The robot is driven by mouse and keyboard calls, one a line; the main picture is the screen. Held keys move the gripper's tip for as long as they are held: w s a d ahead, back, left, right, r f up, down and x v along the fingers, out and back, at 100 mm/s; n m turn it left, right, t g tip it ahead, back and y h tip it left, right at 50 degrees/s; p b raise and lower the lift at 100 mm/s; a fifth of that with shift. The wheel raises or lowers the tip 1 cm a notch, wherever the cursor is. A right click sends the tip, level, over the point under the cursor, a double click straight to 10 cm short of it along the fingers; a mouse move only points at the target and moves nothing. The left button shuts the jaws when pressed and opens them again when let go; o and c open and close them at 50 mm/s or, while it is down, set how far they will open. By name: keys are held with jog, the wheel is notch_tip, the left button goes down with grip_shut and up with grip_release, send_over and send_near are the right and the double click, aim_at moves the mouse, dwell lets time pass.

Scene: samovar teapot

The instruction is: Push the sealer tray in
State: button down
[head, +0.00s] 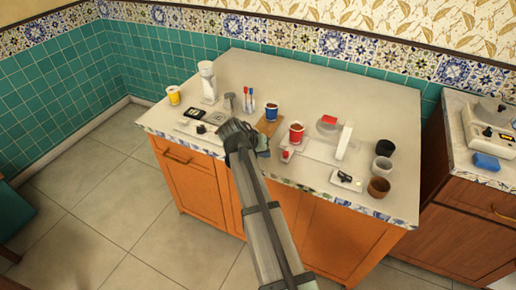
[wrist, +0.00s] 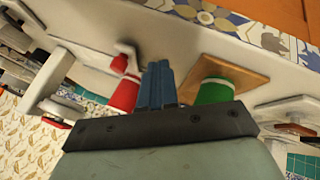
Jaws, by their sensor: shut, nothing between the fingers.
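The sealer looks like the white machine (head: 343,140) with a red-marked top, right of centre on the counter in the head view; part of a white machine (wrist: 48,88) shows at the left in the wrist view. A red cup (head: 296,132) stands beside it, apparently on its pale tray (head: 318,150). A small red-ended part (head: 287,155) sits at the tray's front left. In the wrist view the red cup (wrist: 125,92) and red-ended part (wrist: 120,62) are left of my gripper (wrist: 160,82). My gripper (head: 263,146) is shut and empty, left of the tray; contact cannot be told.
Dark, white and brown cups (head: 379,187) stand at right. A scale (head: 194,114) and grinder (head: 208,83) are left. The rear counter is clear.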

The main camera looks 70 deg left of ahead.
jog(key=shift+w+d, duration=0.25)
jog(key=shift+w, duration=0.35)
jog(key=shift+w+d, duration=0.2)
jog(key=shift+w, duration=0.35)
jog(key=shift+w+d, duration=0.2)
jog(key=shift+w, duration=0.55)
jog(key=w+d, duration=0.8)
jog(key=shift+w+d, duration=0.1)
jog(key=s, duration=0.1)
jog(key=s+a, duration=0.1)
jog(key=s, duration=0.2)
jog(key=shift+s+a+r, duration=0.1)
jog(key=shift+s+a, duration=0.15)
jog(key=shift+a, duration=0.05)
jog(key=v, duration=0.9)
jog(key=shift+r, duration=0.35)
